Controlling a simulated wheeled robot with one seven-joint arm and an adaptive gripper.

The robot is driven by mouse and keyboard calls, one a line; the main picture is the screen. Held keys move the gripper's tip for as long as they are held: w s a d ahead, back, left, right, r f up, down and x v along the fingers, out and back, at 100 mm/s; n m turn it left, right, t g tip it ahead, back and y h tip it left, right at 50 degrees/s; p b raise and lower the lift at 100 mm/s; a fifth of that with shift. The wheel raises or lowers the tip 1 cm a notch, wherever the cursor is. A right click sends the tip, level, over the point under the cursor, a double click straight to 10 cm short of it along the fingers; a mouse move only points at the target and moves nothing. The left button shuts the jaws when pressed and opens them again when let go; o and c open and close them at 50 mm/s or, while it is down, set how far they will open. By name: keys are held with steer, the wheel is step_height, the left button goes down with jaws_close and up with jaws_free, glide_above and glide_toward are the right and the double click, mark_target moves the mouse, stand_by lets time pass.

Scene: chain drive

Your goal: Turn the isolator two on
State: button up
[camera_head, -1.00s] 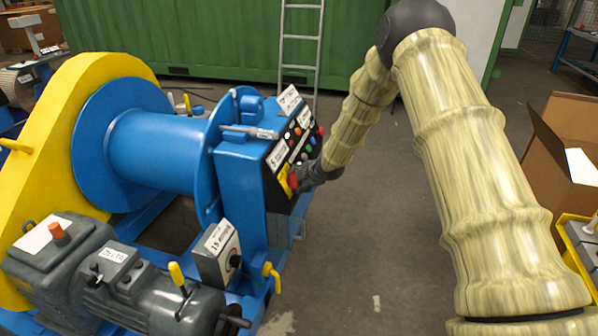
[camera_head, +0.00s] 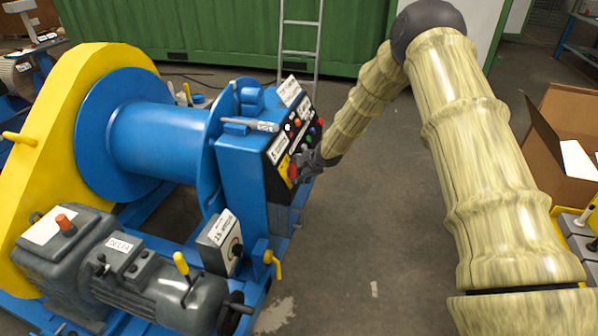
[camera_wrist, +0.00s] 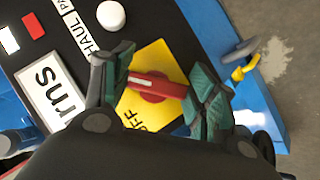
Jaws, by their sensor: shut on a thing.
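A red rotary handle (camera_wrist: 158,87) sits on a yellow plate (camera_wrist: 150,58) on the black control panel. The word "OFF" shows on the plate near my fingers; any other marking there is hidden. My gripper (camera_wrist: 160,84) is shut on the red handle, one finger at each end of it. The handle lies roughly crosswise in the wrist view. In the head view my gripper (camera_head: 305,166) is at the lower part of the panel on the blue winch, and the handle (camera_head: 292,172) shows just left of it. I cannot read an isolator number.
Several coloured buttons (camera_head: 298,122) sit on the panel above the handle. A grey box with a black knob (camera_head: 222,243) and a yellow-handled valve (camera_head: 272,262) stand lower on the winch. An open cardboard box (camera_head: 568,140) is at the right. The floor between is clear.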

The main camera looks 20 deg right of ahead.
steer(key=o, duration=1)
steer(key=v, duration=1.2)
steer(key=shift+f, duration=0.1)
